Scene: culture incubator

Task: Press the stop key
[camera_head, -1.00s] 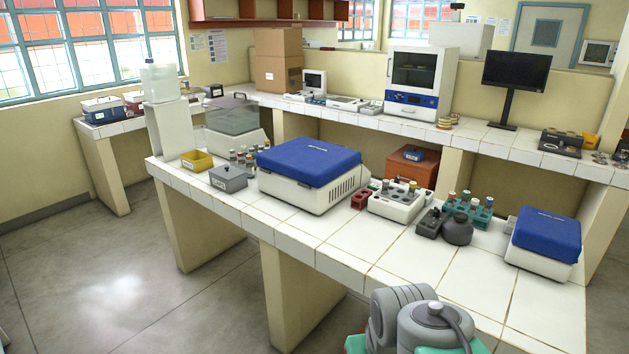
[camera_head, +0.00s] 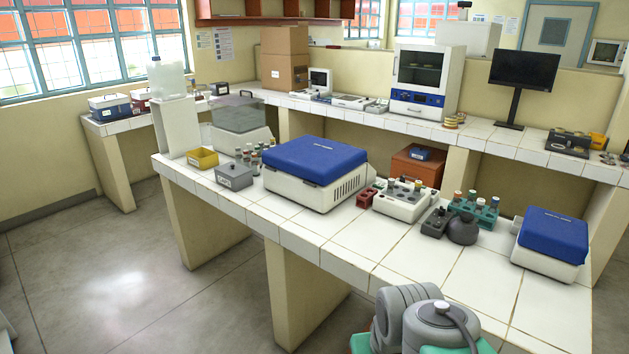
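A white cabinet with a dark glass door, which looks like the culture incubator (camera_head: 452,83), stands on the back bench. A blue control panel (camera_head: 417,98) runs along its front below the door. Small marks show on the panel, but they are too small to tell which is the stop key. The door looks shut. Grey rounded links of my own arm show at the bottom edge, right of centre. My gripper is not in view.
The front tiled bench (camera_head: 375,248) lies between me and the back bench. It holds a large blue-lidded machine (camera_head: 313,160), a smaller blue-lidded one (camera_head: 553,235) and tube racks (camera_head: 403,206). A monitor (camera_head: 524,70) stands right of the cabinet. Open floor (camera_head: 110,270) lies at the left.

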